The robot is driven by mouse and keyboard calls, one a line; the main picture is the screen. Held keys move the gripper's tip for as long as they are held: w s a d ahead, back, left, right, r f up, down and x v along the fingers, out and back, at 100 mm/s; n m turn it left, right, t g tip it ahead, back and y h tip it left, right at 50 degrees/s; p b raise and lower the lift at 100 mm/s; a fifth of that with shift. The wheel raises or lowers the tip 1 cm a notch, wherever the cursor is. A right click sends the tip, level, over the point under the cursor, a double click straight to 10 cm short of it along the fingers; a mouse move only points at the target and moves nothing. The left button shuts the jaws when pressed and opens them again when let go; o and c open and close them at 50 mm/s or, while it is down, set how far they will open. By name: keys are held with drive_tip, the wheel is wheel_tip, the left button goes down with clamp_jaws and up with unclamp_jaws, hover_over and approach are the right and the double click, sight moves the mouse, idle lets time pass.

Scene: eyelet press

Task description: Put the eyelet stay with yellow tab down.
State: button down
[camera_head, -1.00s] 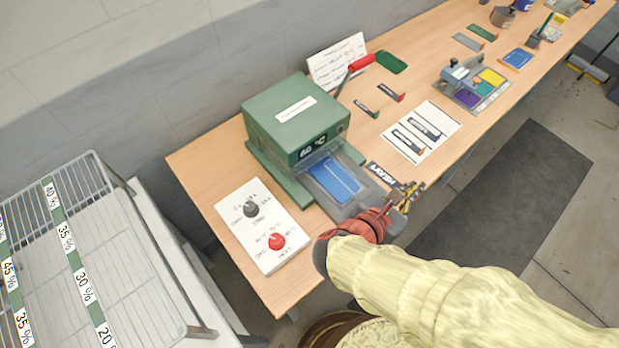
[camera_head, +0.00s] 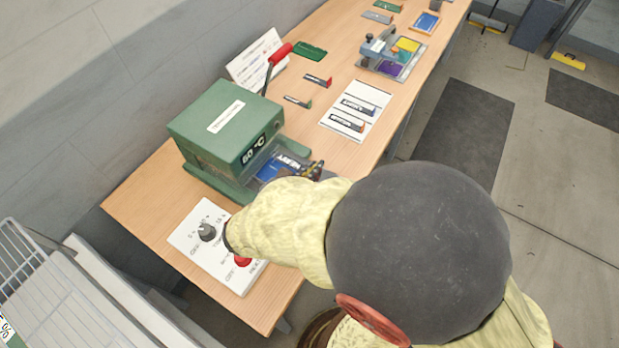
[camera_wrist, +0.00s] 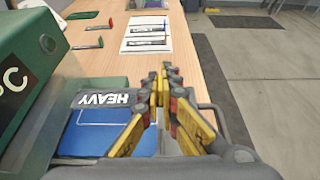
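My gripper (camera_wrist: 163,88) has its yellow fingers closed together at the near right side of the green press. A dark eyelet stay (camera_wrist: 103,99) lettered HEAVY sticks out to the left from the fingertips. It is over the blue plate (camera_wrist: 88,141) of the press bed; I cannot tell whether it touches. Its tab is at the fingers, where the yellow blends with them. In the head view the stay (camera_head: 287,164) shows over the same bed, and my sleeve partly covers my gripper (camera_head: 316,170). The green press (camera_head: 222,128) reads about 60 °C.
A white card (camera_head: 357,108) with dark stays on it lies beyond the press. Two loose stays (camera_head: 298,102) lie left of it. A control box (camera_head: 205,250) with knobs is at the near end. A fixture (camera_head: 392,55) with coloured pads stands farther along. Bare wood separates these.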

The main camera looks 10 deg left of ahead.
drive_tip(key=shift+w+a+f, duration=0.1)
drive_tip(key=shift+a+f, duration=0.2)
drive_tip(key=shift+f, duration=0.15)
drive_tip(key=f+b, duration=0.1)
drive_tip(key=f, duration=0.2)
drive_tip(key=shift+w+a+f+b, duration=0.1)
drive_tip(key=shift+a+f+b, duration=0.1)
drive_tip(key=shift+f+b, duration=0.15)
drive_tip(key=shift+r, duration=0.15)
drive_tip(key=c, duration=2.1)
unclamp_jaws()
drive_tip(key=shift+o, duration=0.3)
drive_tip(key=shift+a+r, duration=0.1)
drive_tip(key=p+v, duration=0.3)
drive_tip(key=v, duration=0.9)
